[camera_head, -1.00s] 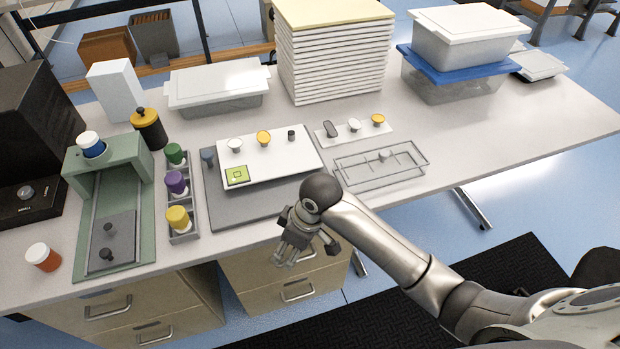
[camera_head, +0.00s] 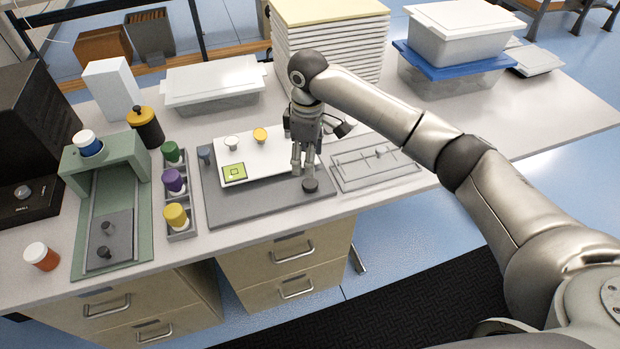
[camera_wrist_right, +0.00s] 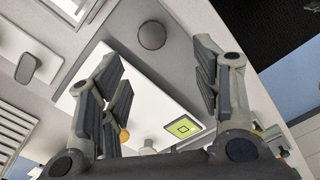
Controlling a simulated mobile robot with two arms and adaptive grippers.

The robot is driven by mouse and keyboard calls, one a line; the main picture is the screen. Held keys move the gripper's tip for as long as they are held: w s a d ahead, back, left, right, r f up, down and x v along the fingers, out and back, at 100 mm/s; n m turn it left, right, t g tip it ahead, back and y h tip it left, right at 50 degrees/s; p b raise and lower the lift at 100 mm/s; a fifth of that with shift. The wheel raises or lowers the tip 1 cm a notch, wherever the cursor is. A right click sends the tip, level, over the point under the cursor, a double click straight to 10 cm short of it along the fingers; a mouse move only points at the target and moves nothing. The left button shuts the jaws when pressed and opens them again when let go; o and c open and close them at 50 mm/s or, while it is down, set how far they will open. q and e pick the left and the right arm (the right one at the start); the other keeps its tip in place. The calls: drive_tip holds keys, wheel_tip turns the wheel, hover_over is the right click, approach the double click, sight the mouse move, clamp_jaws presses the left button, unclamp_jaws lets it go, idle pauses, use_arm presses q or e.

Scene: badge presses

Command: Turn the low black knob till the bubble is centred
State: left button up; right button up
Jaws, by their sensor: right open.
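The low black knob (camera_head: 310,185) sits at the front right of the grey base plate (camera_head: 262,207). In the right wrist view the knob (camera_wrist_right: 152,35) shows as a dark round disc beyond and between the fingertips. A yellow-green level (camera_head: 233,172) lies at the front left corner of the white plate (camera_head: 262,170). The level (camera_wrist_right: 184,127) also shows in the wrist view with a dark square mark; I cannot make out where its bubble is. My right gripper (camera_head: 304,170) points down, open and empty, just above and behind the knob. My left gripper is out of view.
A white knob (camera_head: 232,143) and a yellow knob (camera_head: 260,135) stand on the white plate. Coloured jars in a rack (camera_head: 181,233) stand to the left. The stack of white trays rises behind my right arm.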

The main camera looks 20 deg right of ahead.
sight(310, 183)
drive_tip(key=f, duration=0.9)
drive_tip(key=shift+w+d+f+p, duration=0.3)
drive_tip(key=shift+w+d, duration=0.05)
drive_tip(key=shift+d, duration=0.05)
